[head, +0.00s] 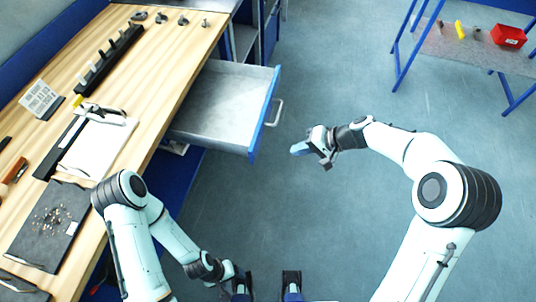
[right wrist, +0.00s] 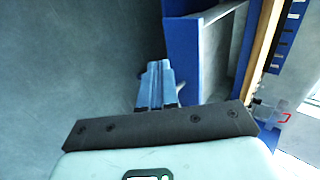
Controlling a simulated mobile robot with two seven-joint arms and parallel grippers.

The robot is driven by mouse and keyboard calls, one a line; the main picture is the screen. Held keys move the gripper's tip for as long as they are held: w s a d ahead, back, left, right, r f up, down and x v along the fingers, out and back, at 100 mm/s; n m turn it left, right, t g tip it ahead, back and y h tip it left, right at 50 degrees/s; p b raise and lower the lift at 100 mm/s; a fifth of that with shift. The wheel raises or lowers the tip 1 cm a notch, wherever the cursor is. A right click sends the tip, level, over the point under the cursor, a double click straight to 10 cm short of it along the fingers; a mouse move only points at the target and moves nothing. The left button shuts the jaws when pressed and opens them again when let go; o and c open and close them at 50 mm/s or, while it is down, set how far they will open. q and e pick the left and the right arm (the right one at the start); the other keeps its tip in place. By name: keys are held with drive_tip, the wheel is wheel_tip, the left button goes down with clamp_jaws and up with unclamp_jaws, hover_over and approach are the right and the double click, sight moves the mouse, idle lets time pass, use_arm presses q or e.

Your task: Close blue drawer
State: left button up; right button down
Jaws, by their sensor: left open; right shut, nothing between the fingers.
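The blue drawer (head: 264,118) stands pulled out from under the wooden workbench, its grey tray bare. Its front panel is blue with a light metal handle (head: 276,112). In the right wrist view the drawer's blue front (right wrist: 181,60) is just right of my fingers. My right gripper (head: 299,149) is shut and empty, in front of the drawer's near corner, with a small gap to the panel in the head view. Its closed blue fingers (right wrist: 156,84) also show in the right wrist view and partly hide the handle. My left gripper (head: 266,292) is open and empty at the bottom edge, away from the drawer.
The workbench (head: 165,60) holds a black tool rack (head: 108,60), a white clipboard-like sheet (head: 98,146) and a dark mat (head: 45,225) with small bits. A blue-legged table (head: 450,45) with a red bin (head: 508,37) stands at the upper right. The floor between is clear.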

drive_tip(key=p, duration=0.1)
approach(255, 155)
drive_tip(key=x, duration=0.4)
drive_tip(key=shift+s+a+f, duration=0.1)
drive_tip(key=shift+f, duration=0.2)
use_arm(q)
drive_tip(key=shift+w+r, duration=0.3)
drive_tip(key=shift+r, duration=0.4)
use_arm(e)
drive_tip(key=shift+w+a+f, duration=0.1)
drive_tip(key=shift+w+a, duration=0.1)
drive_tip(key=shift+a, duration=0.35)
